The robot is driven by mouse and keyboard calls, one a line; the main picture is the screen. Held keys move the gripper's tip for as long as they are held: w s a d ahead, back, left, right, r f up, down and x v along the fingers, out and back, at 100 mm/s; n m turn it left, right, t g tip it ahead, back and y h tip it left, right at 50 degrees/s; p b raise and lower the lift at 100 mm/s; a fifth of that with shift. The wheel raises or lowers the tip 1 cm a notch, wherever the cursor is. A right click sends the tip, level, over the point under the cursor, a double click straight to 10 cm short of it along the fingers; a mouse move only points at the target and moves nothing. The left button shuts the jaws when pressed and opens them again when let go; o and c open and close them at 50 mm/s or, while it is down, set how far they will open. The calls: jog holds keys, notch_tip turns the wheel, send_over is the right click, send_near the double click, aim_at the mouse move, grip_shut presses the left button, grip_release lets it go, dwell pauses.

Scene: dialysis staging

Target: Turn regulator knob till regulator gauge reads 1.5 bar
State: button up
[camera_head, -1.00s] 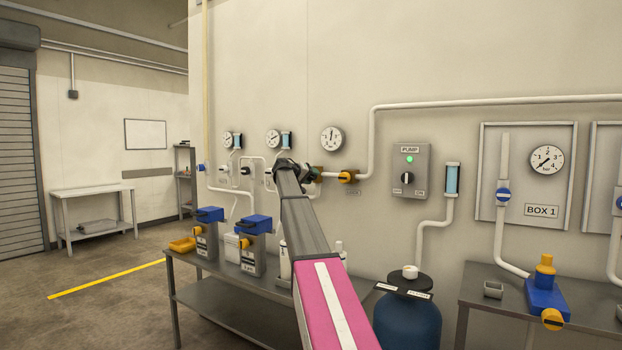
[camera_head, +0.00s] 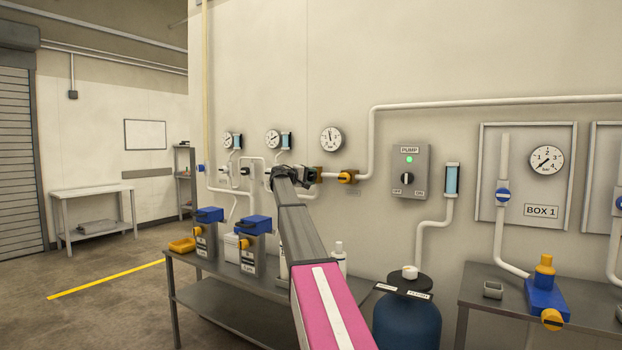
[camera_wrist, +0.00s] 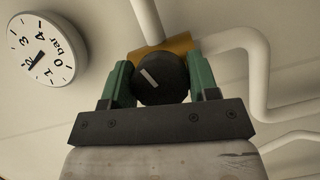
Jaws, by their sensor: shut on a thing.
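The regulator knob (camera_wrist: 172,85) is a round black knob with a pale slanted mark, in front of a brass regulator body (camera_wrist: 180,46) in the wrist view. My gripper (camera_wrist: 161,86) is shut on the knob, one green finger at each side. The regulator gauge (camera_wrist: 47,48) appears tilted at upper left there, numbered 0 to 4 bar. Its needle lies near the 2, which looks covered; the exact reading is hard to tell. In the head view the gauge (camera_head: 331,138) hangs above the brass body (camera_head: 316,174), its needle near the top, slightly left. My gripper (camera_head: 285,174) hides the knob there.
White pipes run along the wall, and an orange-handled valve (camera_head: 347,177) sits right of the regulator. Two more gauges (camera_head: 273,138) hang at left. A pump switch box (camera_head: 408,171) with a green light is at right. A steel table (camera_head: 215,290) with blue-topped devices stands below.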

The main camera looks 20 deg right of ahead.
dwell(0.4)
jog(key=o, duration=0.9)
jog(key=v, duration=1.1)
